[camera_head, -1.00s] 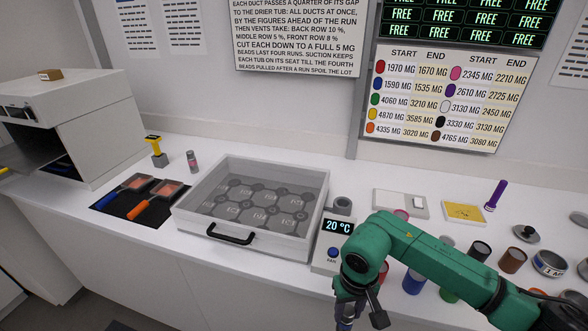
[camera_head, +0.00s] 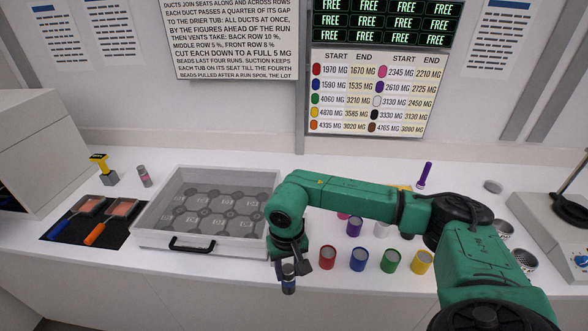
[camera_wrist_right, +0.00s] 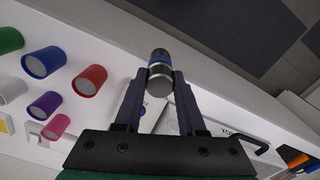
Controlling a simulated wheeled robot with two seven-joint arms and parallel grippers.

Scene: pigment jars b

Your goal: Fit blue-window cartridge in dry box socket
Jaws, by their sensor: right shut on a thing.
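My right gripper (camera_head: 288,262) is shut on a small dark grey cylinder with a blue band, the blue-window cartridge (camera_head: 288,282). It hangs below the jaws in front of the counter's front edge. In the right wrist view the cartridge (camera_wrist_right: 159,72) sits between the two fingertips (camera_wrist_right: 160,88), its grey end towards the camera. The dry box (camera_head: 150,222) is a white box with a clear top and black handle, left of the gripper. Its small display unit at the right side is mostly hidden behind my arm, and I cannot make out a socket. My left gripper is not in view.
Red (camera_head: 327,257), blue (camera_head: 358,259), green (camera_head: 390,261) and yellow (camera_head: 422,262) jars stand right of the gripper. A pink-banded cylinder (camera_head: 144,176) and a black mat (camera_head: 72,239) with tools lie left. A stirrer-like machine (camera_head: 545,230) stands far right.

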